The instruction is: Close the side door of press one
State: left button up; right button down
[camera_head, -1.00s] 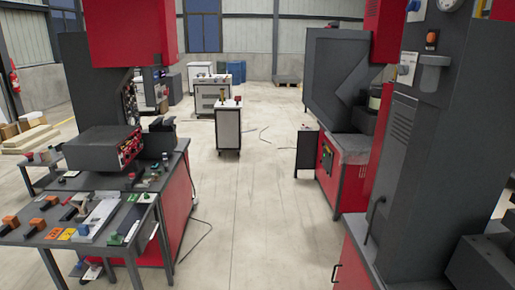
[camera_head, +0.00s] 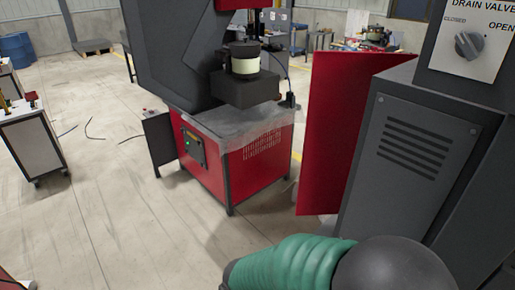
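A tall flat red door panel (camera_head: 345,130) stands out from the dark grey press cabinet (camera_head: 400,160) at the right. It looks swung open, with a wide gap to its left. The cabinet side has vent slots and carries a drain valve panel (camera_head: 467,42) with a grey knob. No label showing the press number is visible. The door's hinge line and handle cannot be made out. Neither of my grippers shows, so nothing is seen touching the door.
A red and grey machine (camera_head: 255,165) stands left of the door, with a dark side panel (camera_head: 160,140) sticking out. A white wheeled cabinet (camera_head: 33,145) is at far left. Cables (camera_head: 95,135) lie on the floor. The floor between is clear.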

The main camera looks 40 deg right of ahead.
aim_at(340, 82)
jog(key=i+z, duration=0.15)
jog(key=i, duration=0.35)
jog(key=i+z, duration=0.1)
jog(key=i, duration=0.4)
jog(key=i+j+z, duration=0.15)
jog(key=i, duration=0.35)
jog(key=i+j+z, duration=0.15)
jog(key=i, duration=0.35)
jog(key=i+z, duration=0.3)
jog(key=z, duration=0.2)
jog(key=i+z, duration=0.25)
jog(key=z, duration=0.25)
jog(key=i+j+z, duration=0.25)
jog(key=z, duration=0.2)
jog(key=i+j+z, duration=0.2)
jog(key=z, duration=0.3)
jog(key=i+j+z, duration=0.1)
jog(key=j+z, duration=0.4)
jog(key=i+l, duration=0.05)
jog(key=l, duration=0.05)
